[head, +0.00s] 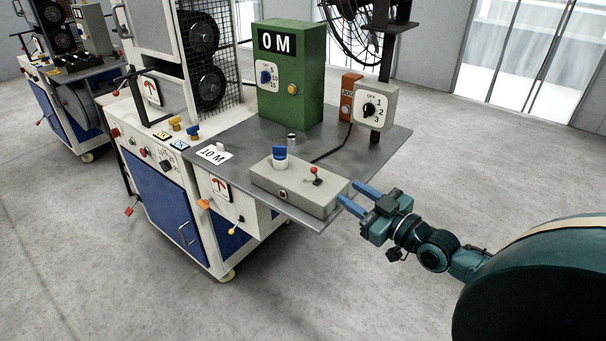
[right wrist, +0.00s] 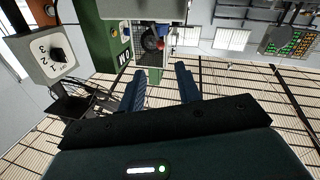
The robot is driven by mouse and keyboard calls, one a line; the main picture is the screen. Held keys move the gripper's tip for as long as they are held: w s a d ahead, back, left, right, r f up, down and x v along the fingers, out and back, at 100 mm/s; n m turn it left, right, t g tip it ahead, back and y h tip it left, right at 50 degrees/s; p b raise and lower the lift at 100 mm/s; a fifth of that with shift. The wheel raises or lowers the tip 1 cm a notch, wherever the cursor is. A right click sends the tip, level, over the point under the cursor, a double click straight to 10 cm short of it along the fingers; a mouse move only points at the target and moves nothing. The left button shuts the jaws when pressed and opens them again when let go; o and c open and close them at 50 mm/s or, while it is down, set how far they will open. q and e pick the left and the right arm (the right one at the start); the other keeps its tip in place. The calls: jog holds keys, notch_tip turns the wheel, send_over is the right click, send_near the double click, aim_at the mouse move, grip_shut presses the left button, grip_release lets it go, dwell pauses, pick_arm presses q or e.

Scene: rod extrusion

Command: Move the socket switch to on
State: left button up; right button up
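A grey box (head: 300,187) lies on the front right part of the metal table. A small lever with a red ball tip (head: 314,171) stands on its top. A blue-topped part (head: 280,155) stands behind and to the left of the lever. A small dark round fitting (head: 283,194) is on the box's front face. I cannot tell from labels which part is the socket switch. My right gripper (head: 350,194) is just right of the box, its blue fingers apart and empty. The open fingers also show in the right wrist view (right wrist: 160,70). My left gripper is not in view.
A green box (head: 290,75) reading "0 M" stands at the back of the table (head: 232,134). A grey dial box (head: 376,105) on a post stands to its right. A fan (head: 352,30) is behind. The floor at the right is clear.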

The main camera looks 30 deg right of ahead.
aim_at(314, 170)
jog(key=w, duration=0.4)
jog(key=w+a, duration=0.1)
jog(key=w, duration=0.3)
jog(key=w+a, duration=0.1)
jog(key=w, duration=0.3)
jog(key=shift+w+a+f, duration=0.1)
jog(key=shift+w+a, duration=0.15)
grip_shut()
